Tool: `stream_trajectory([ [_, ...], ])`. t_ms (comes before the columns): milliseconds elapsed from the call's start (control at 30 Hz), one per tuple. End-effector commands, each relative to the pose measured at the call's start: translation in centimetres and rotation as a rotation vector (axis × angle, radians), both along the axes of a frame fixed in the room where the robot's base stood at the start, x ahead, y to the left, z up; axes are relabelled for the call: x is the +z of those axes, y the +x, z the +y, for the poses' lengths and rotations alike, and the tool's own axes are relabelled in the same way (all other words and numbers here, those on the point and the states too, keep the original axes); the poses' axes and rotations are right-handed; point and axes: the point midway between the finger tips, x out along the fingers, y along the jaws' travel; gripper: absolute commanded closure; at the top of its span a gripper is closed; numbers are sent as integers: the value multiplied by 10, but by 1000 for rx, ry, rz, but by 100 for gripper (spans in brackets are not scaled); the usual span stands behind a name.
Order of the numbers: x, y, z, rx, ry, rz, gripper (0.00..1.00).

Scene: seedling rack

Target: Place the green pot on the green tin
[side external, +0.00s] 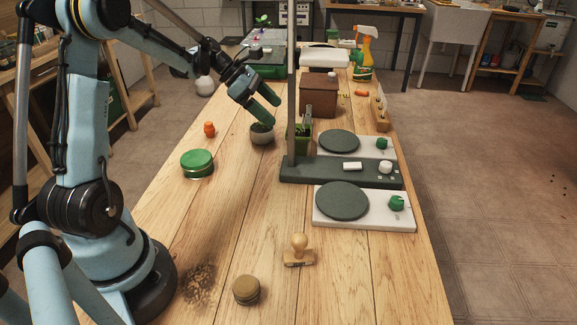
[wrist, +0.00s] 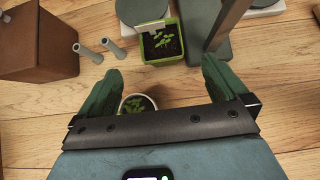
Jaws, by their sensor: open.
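The green pot (side external: 300,146) is square and holds small seedlings. It stands upright on the table beside the post, partly hidden by it in the side view, and shows whole in the wrist view (wrist: 164,60). The green tin (side external: 197,163) is round, with a flat green lid, nearer the camera on the left of the table; its top is bare. My gripper (side external: 270,106) is open, with green fingers tilted down above a grey round pot. In the wrist view my open fingers (wrist: 162,68) point toward the green pot, which lies beyond their tips.
The grey round pot (side external: 262,135) with a seedling stands just left of the green pot. A tall post (side external: 291,90) rises from a dark base (side external: 320,172) close by. A brown box (side external: 318,101) is behind.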

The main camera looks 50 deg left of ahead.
Motion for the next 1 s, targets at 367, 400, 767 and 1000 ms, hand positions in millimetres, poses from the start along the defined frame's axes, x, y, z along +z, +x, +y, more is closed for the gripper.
stream_trajectory([
  [367, -36, 26, -26, -1, -2, -2, 0],
  [400, -37, 27, -27, -1, -3, -2, 0],
  [767, -65, 50, -52, -2, -3, -2, 0],
  [1000, -71, 54, -56, 0, -2, -2, 0],
])
